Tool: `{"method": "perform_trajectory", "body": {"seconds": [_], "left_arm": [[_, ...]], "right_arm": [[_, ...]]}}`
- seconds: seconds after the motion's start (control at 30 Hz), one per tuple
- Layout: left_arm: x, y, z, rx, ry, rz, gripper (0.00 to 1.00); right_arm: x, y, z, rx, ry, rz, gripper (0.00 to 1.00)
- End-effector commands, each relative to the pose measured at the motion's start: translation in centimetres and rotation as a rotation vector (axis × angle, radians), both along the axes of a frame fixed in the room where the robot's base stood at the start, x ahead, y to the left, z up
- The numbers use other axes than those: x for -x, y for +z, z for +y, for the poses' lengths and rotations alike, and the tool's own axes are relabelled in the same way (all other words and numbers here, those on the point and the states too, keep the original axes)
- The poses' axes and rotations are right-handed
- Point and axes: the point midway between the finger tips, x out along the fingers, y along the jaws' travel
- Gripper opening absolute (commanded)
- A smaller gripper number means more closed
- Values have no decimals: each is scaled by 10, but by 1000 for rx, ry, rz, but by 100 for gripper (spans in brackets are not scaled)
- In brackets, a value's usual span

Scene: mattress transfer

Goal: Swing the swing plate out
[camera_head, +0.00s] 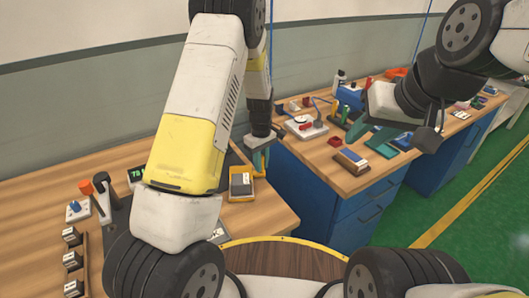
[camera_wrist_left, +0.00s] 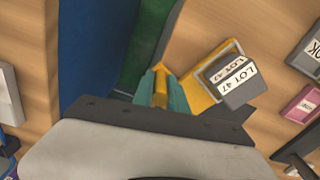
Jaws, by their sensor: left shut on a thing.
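The swing plate is a yellow plate (camera_head: 258,188) at the right edge of the left wooden bench, with a yellow handle at its end. A dark grey block with a white "LOT 47" label (camera_head: 241,184) sits on it. In the left wrist view the yellow plate (camera_wrist_left: 197,90) reaches from under the labelled block (camera_wrist_left: 238,80) to the handle. My left gripper (camera_head: 260,158) points down there, its teal fingers (camera_wrist_left: 160,88) shut on the yellow handle. My right gripper (camera_head: 366,134) hangs over the right bench, apart from the plate; its finger gap is unclear.
The left bench (camera_head: 262,222) holds small labelled blocks and a joystick (camera_head: 103,190). A gap separates it from the blue right bench (camera_head: 345,221), which carries a brown-and-grey box (camera_head: 350,160), a green tray (camera_head: 384,144) and several tools. Green floor (camera_head: 480,215) is free at right.

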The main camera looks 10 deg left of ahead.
Motion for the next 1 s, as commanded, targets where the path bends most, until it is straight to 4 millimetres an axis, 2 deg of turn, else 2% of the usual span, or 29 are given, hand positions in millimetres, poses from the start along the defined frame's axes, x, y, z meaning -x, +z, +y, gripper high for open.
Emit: {"method": "perform_trajectory", "body": {"seconds": [0.5, 1.0], "left_arm": [[-18, 1, -2, 1, 214, -3, 0], [-24, 1, -1, 1, 281, -3, 0]], "right_arm": [[0, 0, 0, 0, 0, 0, 36], [0, 0, 0, 0, 0, 0, 36]]}}
